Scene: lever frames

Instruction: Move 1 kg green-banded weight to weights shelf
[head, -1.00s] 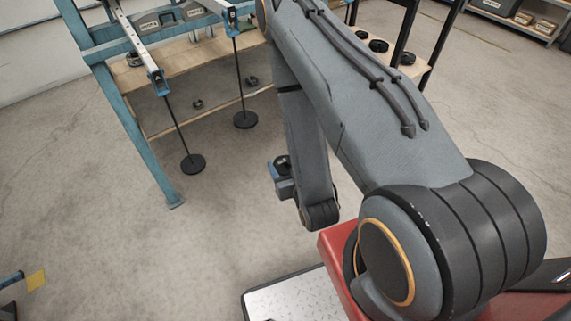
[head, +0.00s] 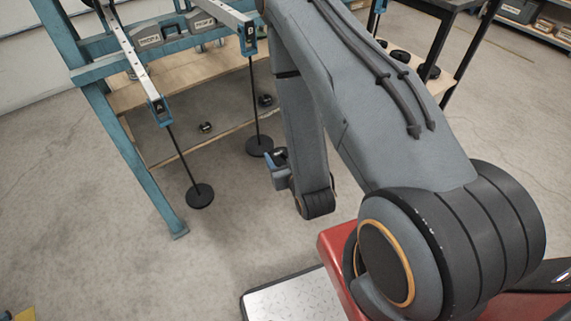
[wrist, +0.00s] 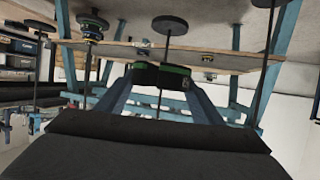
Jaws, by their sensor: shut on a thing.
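The green-banded weight (wrist: 176,76) is a short black cylinder with a green band, in the middle of the wrist view. My gripper (wrist: 160,74) is shut on it, with a blue finger on each side. In the head view my gripper (head: 276,168) hangs below the forearm, over open floor, with the dark weight (head: 280,155) at its tip, partly hidden. A wooden shelf with several black weights (head: 430,71) stands at the upper right in the head view, partly behind my arm. I cannot read its label.
A blue frame (head: 105,140) stands at the left with levers and hanging rods ending in black discs (head: 200,195) (head: 259,146). Its wooden board (head: 180,78) carries small dark items. A grey shelf with boxes (head: 530,18) is far right. Floor between me and the frame is clear.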

